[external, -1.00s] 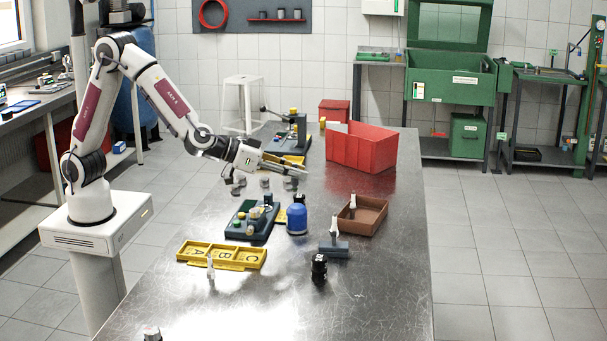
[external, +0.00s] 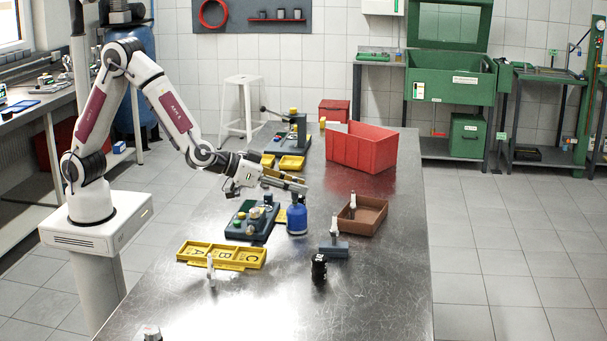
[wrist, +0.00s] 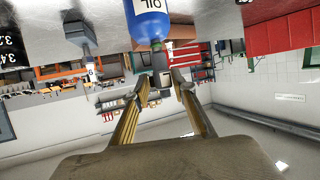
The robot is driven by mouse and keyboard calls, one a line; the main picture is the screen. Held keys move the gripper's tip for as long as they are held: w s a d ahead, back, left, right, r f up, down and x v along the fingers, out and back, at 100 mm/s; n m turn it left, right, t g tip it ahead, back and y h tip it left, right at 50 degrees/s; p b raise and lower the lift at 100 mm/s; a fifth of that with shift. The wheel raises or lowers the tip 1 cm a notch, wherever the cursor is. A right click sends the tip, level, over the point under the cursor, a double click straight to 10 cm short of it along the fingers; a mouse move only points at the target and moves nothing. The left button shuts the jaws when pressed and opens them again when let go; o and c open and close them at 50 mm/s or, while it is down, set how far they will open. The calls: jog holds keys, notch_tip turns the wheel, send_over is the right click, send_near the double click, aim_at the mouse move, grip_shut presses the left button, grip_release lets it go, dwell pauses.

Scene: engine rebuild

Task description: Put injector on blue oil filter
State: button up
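The blue oil filter (external: 297,220) stands upright on the metal table with a dark top. In the wrist view the filter (wrist: 148,20) appears upside down, its dark cap lined up with the gap between my fingers. Slim white injector-like parts stand upright: one by the yellow tray (external: 210,268), one on a grey block (external: 334,228), one in the brown tray (external: 352,202). I cannot tell which is the injector.
A yellow tray marked A, B, C (external: 220,256) and a dark fixture board (external: 250,222) lie left of the filter. A brown tray (external: 375,215) is to the right, a red bin (external: 361,148) behind. A black part (external: 319,268) stands in front. The table's right front is clear.

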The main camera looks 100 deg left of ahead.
jog(key=shift+o, duration=0.6)
jog(key=shift+r, duration=0.15)
jog(key=shift+s+d+r, duration=0.25)
jog(key=shift+s+r, duration=0.1)
jog(key=shift+s, duration=0.25)
jog(key=v, duration=1)
jog(key=shift+s, duration=0.25)
jog(key=shift+d, duration=0.1)
jog(key=shift+r, duration=0.15)
